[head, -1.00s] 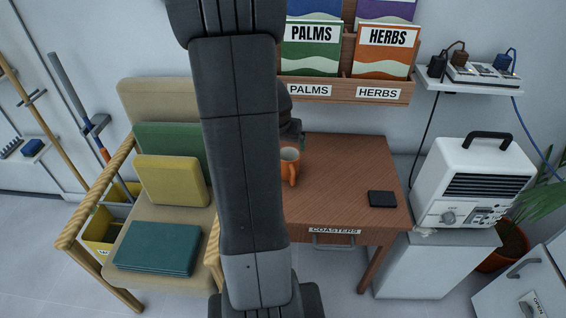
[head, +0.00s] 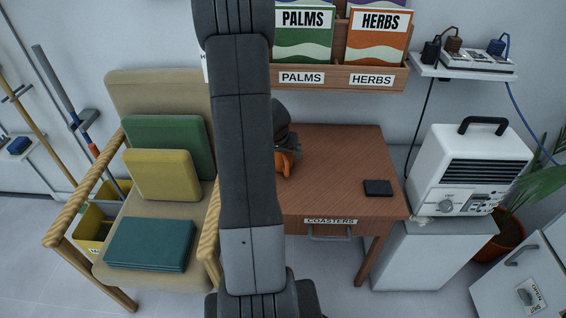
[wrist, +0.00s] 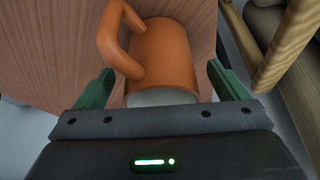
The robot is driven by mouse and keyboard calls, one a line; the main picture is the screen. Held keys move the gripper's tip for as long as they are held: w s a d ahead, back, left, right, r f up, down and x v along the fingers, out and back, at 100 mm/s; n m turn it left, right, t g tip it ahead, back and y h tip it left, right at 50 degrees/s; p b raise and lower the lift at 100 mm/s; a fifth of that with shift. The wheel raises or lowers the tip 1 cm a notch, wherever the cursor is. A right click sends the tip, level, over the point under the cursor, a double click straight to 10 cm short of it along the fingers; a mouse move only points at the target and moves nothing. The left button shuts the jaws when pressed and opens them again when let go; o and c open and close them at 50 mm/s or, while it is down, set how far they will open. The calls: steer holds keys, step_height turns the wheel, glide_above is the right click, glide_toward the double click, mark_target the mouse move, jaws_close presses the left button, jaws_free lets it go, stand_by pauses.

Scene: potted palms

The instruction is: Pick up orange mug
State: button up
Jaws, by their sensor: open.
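The orange mug (wrist: 163,60) stands on the brown wooden table (head: 335,170). In the wrist view its handle points to the upper left and its pale rim or opening faces my gripper. My gripper (wrist: 160,88) is open, with one green finger on each side of the mug's near end; I cannot tell whether either finger touches it. In the head view only a part of the mug (head: 284,160) shows, since my arm and gripper cover the rest.
A dark flat coaster-like item (head: 378,188) lies on the table's right side. A chair (head: 155,85) with cushions stands close on the left, its wooden armrest (wrist: 285,45) near my gripper. A wooden rack (head: 330,78) hangs behind. A white heater (head: 470,168) stands at right.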

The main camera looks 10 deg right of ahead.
steer(key=shift+w+f, duration=0.1)
steer(key=shift+f, duration=0.15)
steer(key=c, duration=1.2)
steer(key=shift+r, duration=0.1)
steer(key=shift+r+p, duration=0.4)
steer(key=shift+r, duration=0.1)
steer(key=s+a+b, duration=0.2)
steer(key=s, duration=0.3)
steer(key=s+a+r+b, duration=0.1)
steer(key=s+a+b, duration=0.1)
steer(key=s, duration=0.4)
steer(key=s+a+r+b, duration=0.1)
steer(key=s+a, duration=0.2)
steer(key=s, duration=0.2)
steer(key=shift+s+r+b, duration=0.2)
steer(key=shift+s+b, duration=0.15)
steer(key=shift+b, duration=0.05)
